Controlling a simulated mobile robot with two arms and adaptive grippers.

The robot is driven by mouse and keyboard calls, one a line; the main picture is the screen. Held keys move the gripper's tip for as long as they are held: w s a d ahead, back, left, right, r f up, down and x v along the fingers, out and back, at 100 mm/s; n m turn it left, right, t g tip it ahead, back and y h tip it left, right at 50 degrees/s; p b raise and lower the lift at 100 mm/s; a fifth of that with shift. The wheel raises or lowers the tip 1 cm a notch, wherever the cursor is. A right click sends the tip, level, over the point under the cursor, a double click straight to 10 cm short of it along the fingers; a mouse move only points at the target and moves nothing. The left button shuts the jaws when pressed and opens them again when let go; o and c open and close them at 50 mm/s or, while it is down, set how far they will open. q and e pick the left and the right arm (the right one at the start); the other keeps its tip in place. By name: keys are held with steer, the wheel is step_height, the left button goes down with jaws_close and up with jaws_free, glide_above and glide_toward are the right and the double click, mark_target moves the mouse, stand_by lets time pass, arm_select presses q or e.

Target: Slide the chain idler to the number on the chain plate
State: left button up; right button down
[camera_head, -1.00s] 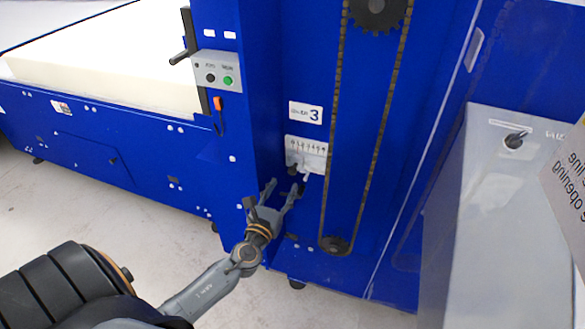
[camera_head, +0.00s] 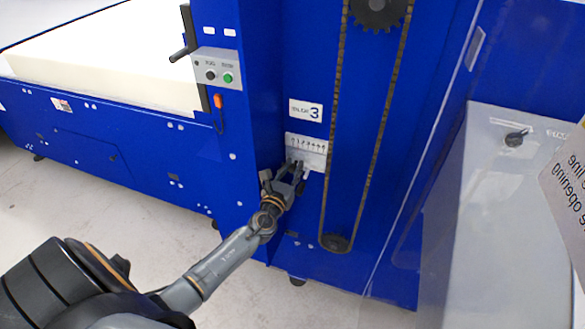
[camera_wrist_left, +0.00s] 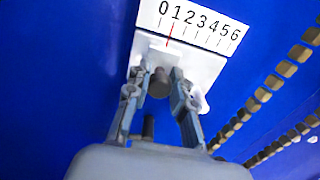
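The chain plate (camera_head: 306,143) is a white scale on the blue machine. In the left wrist view its numbers 0 to 6 (camera_wrist_left: 200,22) are readable, and a red pointer line (camera_wrist_left: 169,35) stands at about 1. Below the scale is the chain idler's white block (camera_wrist_left: 203,70) with a dark round knob (camera_wrist_left: 158,84). My left gripper (camera_head: 297,165) is at the idler. In the left wrist view its fingers (camera_wrist_left: 158,76) stand on either side of the knob, open, with narrow gaps. In the head view the gripper partly hides the idler. My right gripper is not in view.
A sign with a 3 (camera_head: 306,111) is above the plate. The chain (camera_head: 330,150) runs vertically just right of it, between an upper sprocket (camera_head: 377,12) and a lower one (camera_head: 335,242). A clear panel and grey cabinet (camera_head: 500,200) stand at the right.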

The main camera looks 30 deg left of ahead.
arm_select(q)
jaws_close()
steer(key=shift+w+d, duration=0.2)
steer(key=shift+d, duration=0.6)
steer(key=shift+w+d, duration=0.2)
steer(key=shift+d, duration=0.55)
steer(key=o, duration=0.7)
jaws_free()
steer(key=shift+a, duration=0.1)
steer(key=shift+o, duration=0.2)
steer(key=shift+s, duration=0.1)
steer(key=v, duration=1.2)
